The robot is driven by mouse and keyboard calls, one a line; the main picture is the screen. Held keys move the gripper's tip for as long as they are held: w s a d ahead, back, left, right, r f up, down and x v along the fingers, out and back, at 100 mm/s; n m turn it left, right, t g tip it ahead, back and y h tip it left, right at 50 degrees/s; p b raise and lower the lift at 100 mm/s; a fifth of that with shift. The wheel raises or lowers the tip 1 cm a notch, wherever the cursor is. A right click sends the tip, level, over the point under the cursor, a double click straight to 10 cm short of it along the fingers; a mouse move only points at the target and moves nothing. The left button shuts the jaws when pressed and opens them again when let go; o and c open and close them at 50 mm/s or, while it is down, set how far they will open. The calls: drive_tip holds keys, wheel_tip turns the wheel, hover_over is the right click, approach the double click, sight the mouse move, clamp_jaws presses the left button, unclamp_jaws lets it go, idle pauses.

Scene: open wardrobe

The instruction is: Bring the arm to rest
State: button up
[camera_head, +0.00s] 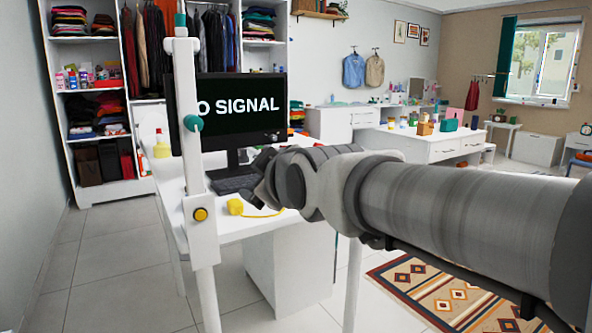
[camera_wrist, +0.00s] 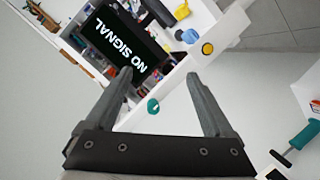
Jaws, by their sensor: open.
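My arm reaches in from the right in the head view and ends over the white desk (camera_head: 232,228). My gripper (camera_wrist: 158,76) shows clearly in the wrist view, with its two grey fingers spread apart. Nothing is held between the fingers. In the head view, the gripper end is small and dark in front of the monitor's lower right, partly hidden by my wrist links.
A monitor (camera_head: 232,118) reading "NO SIGNAL" stands on the desk near a yellow object (camera_head: 235,207). A white post (camera_head: 188,120) with teal knobs rises left of my arm. The wardrobe (camera_head: 52,110) is behind. Open floor (camera_head: 110,285) lies left; a patterned rug (camera_head: 425,285) lies right.

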drive_tip(key=s+d+f+m+g+h, duration=0.7)
drive_tip(key=s+d+f+m, duration=0.6)
drive_tip(key=s+d+f, duration=0.8)
wheel_tip(320, 180, up, 28)
drive_tip(key=a+g+y+p, duration=0.1)
drive_tip(key=p, duration=2.5)
drive_tip(key=shift+f, duration=0.25)
